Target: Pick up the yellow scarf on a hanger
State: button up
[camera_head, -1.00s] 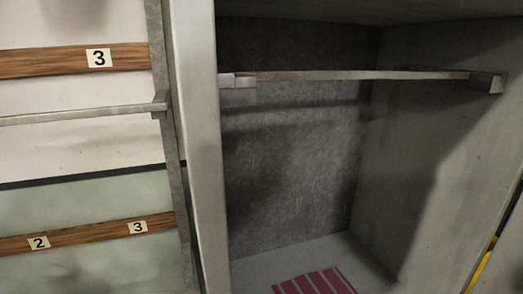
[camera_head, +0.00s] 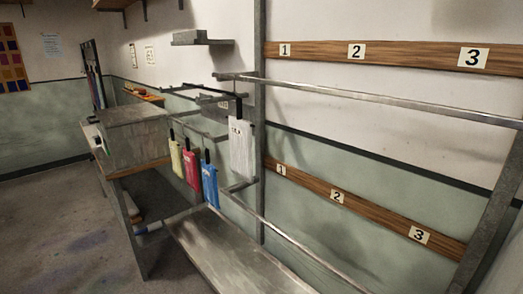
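A yellow cloth piece (camera_head: 177,158), which looks like the yellow scarf, hangs near the middle left of the head view, beside a metal bench. A dark clip or hanger top shows above it, but it is too small to make out clearly. A pink cloth piece (camera_head: 191,168) and a blue one (camera_head: 210,184) hang in line to its right. A larger white piece (camera_head: 241,148) hangs further right. My gripper is not in view.
A metal rack with a long upper rail (camera_head: 380,101) and numbered wooden strips (camera_head: 375,57) lines the right wall. A low metal shelf (camera_head: 235,255) lies under the hanging pieces. A grey box (camera_head: 135,140) stands on a table at left. The floor (camera_head: 60,230) at left is clear.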

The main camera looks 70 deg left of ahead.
aim_at(178, 169)
jog(key=u, duration=2.4)
jog(key=z, duration=2.4)
jog(key=i+j, duration=0.1)
jog(key=j, duration=0.5)
jog(key=i+j, duration=0.1)
jog(key=j, duration=0.5)
jog(key=k+j+u, duration=0.2)
jog(key=j, duration=1.2)
jog(key=j+u, duration=0.15)
jog(key=j, duration=1.2)
jog(key=k+j+u, duration=0.1)
jog(key=j, duration=0.75)
jog(key=k+j, duration=0.15)
jog(key=j, duration=0.75)
jog(key=k+j+u, duration=0.15)
jog(key=j, duration=0.7)
jog(key=i, duration=0.05)
